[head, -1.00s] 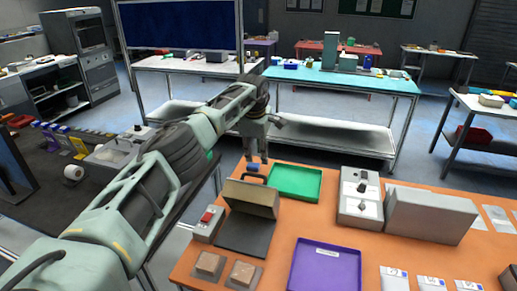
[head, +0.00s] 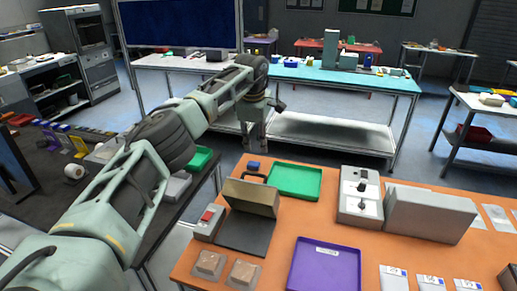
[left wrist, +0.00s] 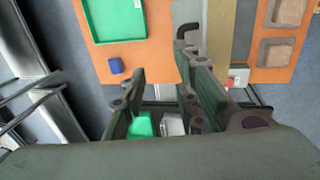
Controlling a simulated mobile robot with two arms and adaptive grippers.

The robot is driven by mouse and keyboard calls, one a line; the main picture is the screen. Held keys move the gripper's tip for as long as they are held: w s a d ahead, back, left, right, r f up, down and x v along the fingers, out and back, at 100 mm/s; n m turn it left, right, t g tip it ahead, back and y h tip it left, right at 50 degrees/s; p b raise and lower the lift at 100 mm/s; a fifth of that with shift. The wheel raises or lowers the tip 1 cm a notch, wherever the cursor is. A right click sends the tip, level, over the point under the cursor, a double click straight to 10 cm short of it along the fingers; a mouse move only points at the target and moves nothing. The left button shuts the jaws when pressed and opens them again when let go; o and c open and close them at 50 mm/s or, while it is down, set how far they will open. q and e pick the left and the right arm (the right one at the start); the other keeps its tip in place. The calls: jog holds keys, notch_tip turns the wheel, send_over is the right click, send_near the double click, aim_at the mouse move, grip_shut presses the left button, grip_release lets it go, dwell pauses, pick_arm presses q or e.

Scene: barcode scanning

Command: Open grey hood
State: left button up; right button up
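A grey box-shaped cover (head: 430,215) stands on the right of the orange table, beside a light grey control panel (head: 360,197) with dark knobs. Further left, an olive-tan hood (head: 251,197) stands tilted up at the back of a dark flat base (head: 245,235); a black curved handle sticks out behind it. The hood also shows in the left wrist view (left wrist: 218,30). My left gripper (head: 256,148) hangs fingers down near the table's far left edge, apart from both. In the left wrist view its fingers (left wrist: 160,78) are spread and empty. My right gripper is out of view.
A green tray (head: 295,181) and a small blue block (head: 253,165) lie near the left gripper. A red-button box (head: 207,223), two brown boxes and a purple tray (head: 325,265) lie nearer. Clear orange surface lies between the tan hood and control panel.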

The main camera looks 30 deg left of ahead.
pick_arm(q)
jog(key=v, duration=0.6)
jog(key=shift+r, duration=0.4)
jog(key=shift+s, duration=0.1)
jog(key=shift+c, duration=0.4)
